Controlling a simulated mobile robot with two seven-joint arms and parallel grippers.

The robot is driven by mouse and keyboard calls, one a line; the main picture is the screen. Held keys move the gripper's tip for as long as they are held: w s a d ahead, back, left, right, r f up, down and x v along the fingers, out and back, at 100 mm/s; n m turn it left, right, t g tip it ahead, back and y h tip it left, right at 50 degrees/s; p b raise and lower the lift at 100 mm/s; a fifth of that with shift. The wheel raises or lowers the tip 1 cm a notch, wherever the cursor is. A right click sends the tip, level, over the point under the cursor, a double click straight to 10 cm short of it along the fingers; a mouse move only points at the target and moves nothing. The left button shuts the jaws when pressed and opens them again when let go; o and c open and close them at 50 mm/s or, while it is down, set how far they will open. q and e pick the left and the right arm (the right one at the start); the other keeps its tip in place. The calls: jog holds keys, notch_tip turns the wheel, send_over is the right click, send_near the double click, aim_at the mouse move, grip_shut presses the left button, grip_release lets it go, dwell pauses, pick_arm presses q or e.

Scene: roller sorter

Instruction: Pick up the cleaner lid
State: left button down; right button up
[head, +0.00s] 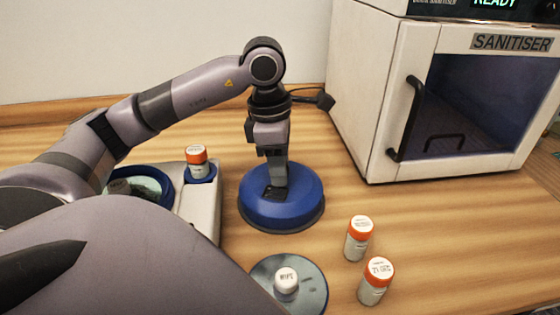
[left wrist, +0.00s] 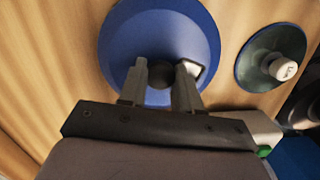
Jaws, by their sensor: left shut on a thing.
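A round blue lid (head: 258,212) with a dark lower rim is on the wooden counter, in the middle of the head view; I take it as the cleaner lid. My left gripper (head: 275,186) reaches down onto its top from above. In the left wrist view the fingers (left wrist: 161,76) close from both sides on a dark round knob at the middle of the blue lid (left wrist: 128,38). I cannot tell any gap between lid and counter. My right gripper is not in view.
A white device (head: 204,205) with a blue-rimmed round opening stands left, an orange-capped bottle (head: 196,155) on it. A round disc (head: 262,272) with a white knob lies in front. Two orange-capped bottles (head: 358,245) (head: 376,285) stand right. A sanitiser cabinet (head: 372,100) stands behind, door shut.

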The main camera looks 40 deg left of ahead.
pick_arm(q)
notch_tip(320, 180, up, 8)
jog(key=shift+r+p, duration=0.2)
jog(key=shift+p, duration=0.6)
notch_tip(320, 180, up, 11)
jog(key=p, duration=0.5)
jog(key=shift+r+p, duration=0.2)
jog(key=shift+p, duration=0.1)
